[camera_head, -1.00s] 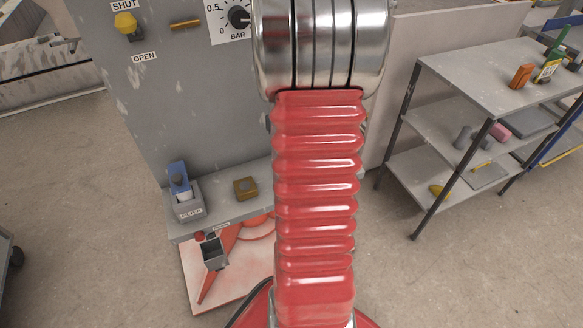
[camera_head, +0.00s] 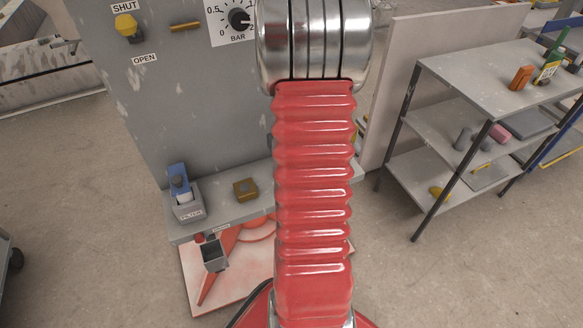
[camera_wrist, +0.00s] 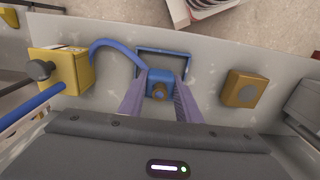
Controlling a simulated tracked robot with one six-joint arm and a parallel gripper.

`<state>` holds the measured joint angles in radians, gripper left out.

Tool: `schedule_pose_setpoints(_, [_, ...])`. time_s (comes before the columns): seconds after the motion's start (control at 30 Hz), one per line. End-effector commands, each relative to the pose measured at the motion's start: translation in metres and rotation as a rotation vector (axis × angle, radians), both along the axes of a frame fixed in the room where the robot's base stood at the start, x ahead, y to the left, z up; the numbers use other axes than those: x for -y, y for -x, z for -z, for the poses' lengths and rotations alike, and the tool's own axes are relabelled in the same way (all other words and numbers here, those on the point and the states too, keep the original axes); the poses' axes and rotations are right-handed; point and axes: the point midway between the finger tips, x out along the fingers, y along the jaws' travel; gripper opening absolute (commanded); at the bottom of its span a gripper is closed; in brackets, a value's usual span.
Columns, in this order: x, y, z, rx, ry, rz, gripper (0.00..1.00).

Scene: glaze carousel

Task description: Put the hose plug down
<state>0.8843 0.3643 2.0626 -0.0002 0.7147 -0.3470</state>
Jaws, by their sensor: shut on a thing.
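In the wrist view the hose plug (camera_wrist: 159,91) is a blue block with a brown round centre. It sits between the two purple fingers of my gripper (camera_wrist: 162,77), which is shut on it. A blue hose (camera_wrist: 112,43) curves from a yellow box towards it; its end is hidden near the left finger. A blue U-shaped frame (camera_wrist: 165,51) shows just beyond the plug, over the grey shelf (camera_wrist: 215,60). I cannot tell whether the plug touches the shelf. In the head view my red arm hides the gripper and plug.
The yellow box (camera_wrist: 70,70) with a dark knob stands left in the wrist view. A brown square block (camera_wrist: 243,88) stands right; it also shows in the head view (camera_head: 245,188), beside the filter unit (camera_head: 187,206). A grey panel (camera_head: 190,100) rises behind the shelf.

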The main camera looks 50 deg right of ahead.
Motion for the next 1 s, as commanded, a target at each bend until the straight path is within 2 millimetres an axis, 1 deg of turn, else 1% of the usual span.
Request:
schedule_pose_setpoints(0.17, [0.000,0.000,0.000,0.000,0.000,0.000,0.00])
schedule_pose_setpoints(0.7, [0.000,0.000,0.012,0.000,0.000,-0.001,0.00])
schedule_pose_setpoints(0.73, [0.000,0.000,0.011,0.000,0.000,-0.001,0.32])
schedule_pose_setpoints(0.9, [0.000,-0.001,0.011,0.000,0.000,-0.001,0.44])
schedule_pose_setpoints(1.0, [0.000,-0.001,0.011,0.000,0.000,-0.001,0.49])
